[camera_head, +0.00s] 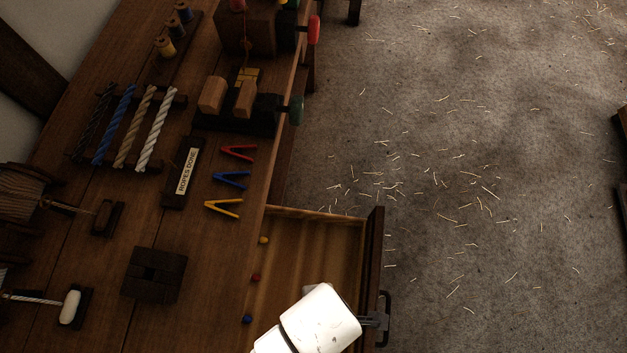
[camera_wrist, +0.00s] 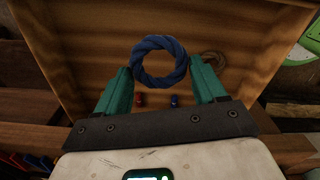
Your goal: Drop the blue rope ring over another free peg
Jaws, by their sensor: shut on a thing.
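The blue rope ring (camera_wrist: 178,45) is held between the teal fingers of my gripper (camera_wrist: 161,70) in the wrist view. The ring stands clear at the fingertips, its hole facing the camera. My gripper is over the open drawer (camera_wrist: 95,50). A red-tipped peg (camera_wrist: 140,99) and a blue-tipped peg (camera_wrist: 174,101) show between the fingers. In the head view, yellow (camera_head: 263,240), red (camera_head: 255,278) and blue (camera_head: 247,319) tips line the bench edge. My white arm hides the ring and gripper there.
The drawer (camera_head: 318,222) juts from the wooden bench (camera_head: 100,225), with a handle (camera_head: 385,320) on its front. Red (camera_head: 239,152), blue (camera_head: 231,180) and yellow (camera_head: 223,208) V-shaped pieces lie near the bench edge. The floor at the right is open, with scattered straw.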

